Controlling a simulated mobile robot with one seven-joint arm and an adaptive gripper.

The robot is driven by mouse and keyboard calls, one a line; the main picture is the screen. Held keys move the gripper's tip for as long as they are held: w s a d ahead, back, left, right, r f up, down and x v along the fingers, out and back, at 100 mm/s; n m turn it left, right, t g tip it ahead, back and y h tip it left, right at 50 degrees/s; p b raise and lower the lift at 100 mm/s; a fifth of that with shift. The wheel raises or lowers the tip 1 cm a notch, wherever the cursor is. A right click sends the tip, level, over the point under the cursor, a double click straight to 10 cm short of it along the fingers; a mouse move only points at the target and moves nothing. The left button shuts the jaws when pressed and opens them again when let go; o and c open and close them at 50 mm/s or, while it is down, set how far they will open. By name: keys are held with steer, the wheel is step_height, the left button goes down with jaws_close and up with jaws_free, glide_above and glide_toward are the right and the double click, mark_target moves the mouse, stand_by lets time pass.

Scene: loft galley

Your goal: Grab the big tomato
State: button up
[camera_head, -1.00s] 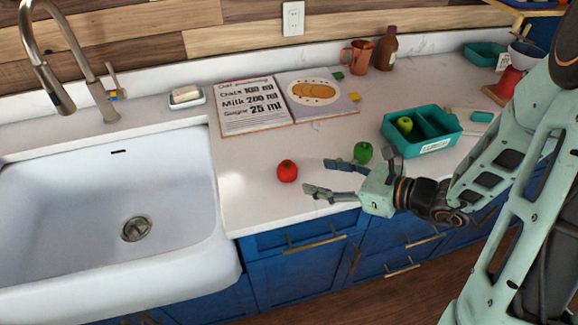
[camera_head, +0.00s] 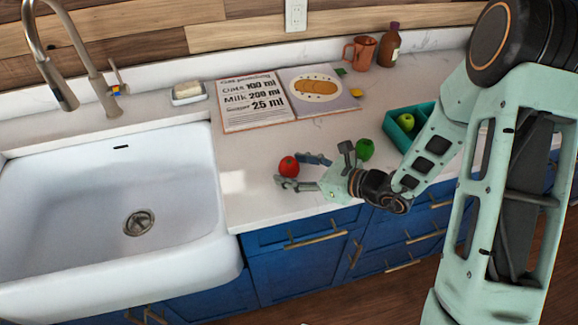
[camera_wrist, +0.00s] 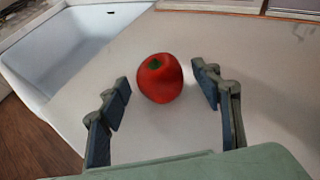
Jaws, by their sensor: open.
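The red tomato (camera_head: 289,166) sits on the white counter a little right of the sink. In the wrist view the tomato (camera_wrist: 160,78) is just ahead of and between the fingertips, with a green stem spot on top. My gripper (camera_head: 299,171) is open and comes in from the right, low over the counter. In the wrist view its two fingers (camera_wrist: 163,92) stand apart on either side of the tomato's near part, with gaps showing on both sides. Nothing is held.
A green pepper-like item (camera_head: 364,149) lies behind my wrist. A teal divided box (camera_head: 393,131) holding a green fruit (camera_head: 406,122) is partly hidden by my arm. The white sink (camera_head: 70,200) is at left. An open recipe book (camera_head: 258,115) lies behind the tomato.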

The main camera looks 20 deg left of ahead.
steer(key=c, duration=1.3)
steer(key=shift+o, duration=0.2)
steer(key=shift+r, duration=0.15)
